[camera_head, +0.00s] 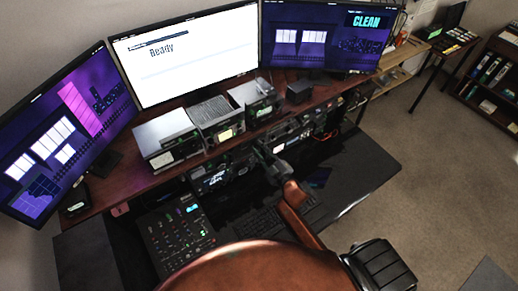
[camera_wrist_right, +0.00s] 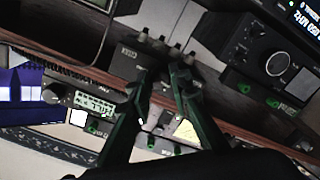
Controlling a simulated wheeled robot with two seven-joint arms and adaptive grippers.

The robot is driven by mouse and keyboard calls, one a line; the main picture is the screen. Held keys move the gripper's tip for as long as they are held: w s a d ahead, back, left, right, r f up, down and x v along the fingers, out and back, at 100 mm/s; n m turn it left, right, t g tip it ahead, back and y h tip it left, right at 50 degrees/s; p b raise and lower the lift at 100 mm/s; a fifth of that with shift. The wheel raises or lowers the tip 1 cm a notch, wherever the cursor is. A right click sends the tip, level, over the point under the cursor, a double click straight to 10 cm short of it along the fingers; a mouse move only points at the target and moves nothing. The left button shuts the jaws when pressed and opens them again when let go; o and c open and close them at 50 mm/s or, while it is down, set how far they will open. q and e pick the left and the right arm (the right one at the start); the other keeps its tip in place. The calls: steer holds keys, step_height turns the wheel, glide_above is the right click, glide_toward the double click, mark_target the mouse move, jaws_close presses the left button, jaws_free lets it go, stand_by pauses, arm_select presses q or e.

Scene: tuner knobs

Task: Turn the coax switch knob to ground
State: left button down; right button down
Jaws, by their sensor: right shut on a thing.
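My right gripper (camera_head: 272,165) reaches in to the front of the equipment shelf below the desk top in the head view. In the right wrist view its two dark green-edged fingers (camera_wrist_right: 164,78) close in at a small unit with several metal connectors (camera_wrist_right: 165,45), which looks like the coax switch. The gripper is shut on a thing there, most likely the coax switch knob. The knob is hidden by the fingertips, so its pointer and the ground mark cannot be read. My left gripper is not in view.
A radio with a large round dial (camera_wrist_right: 277,63) is close right of the fingers in the wrist view. Another with a lit display (camera_wrist_right: 92,103) is at left. Several boxes, such as a grey unit (camera_head: 167,138), stand on the desk. Three monitors (camera_head: 187,50) stand behind. A mixer (camera_head: 178,232) lies below.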

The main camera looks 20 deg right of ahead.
steer(key=c, duration=1.8)
jaws_free()
steer(key=shift+o, duration=0.2)
steer(key=s+d, duration=0.1)
steer(key=s, duration=1.1)
steer(key=shift+d, duration=0.3)
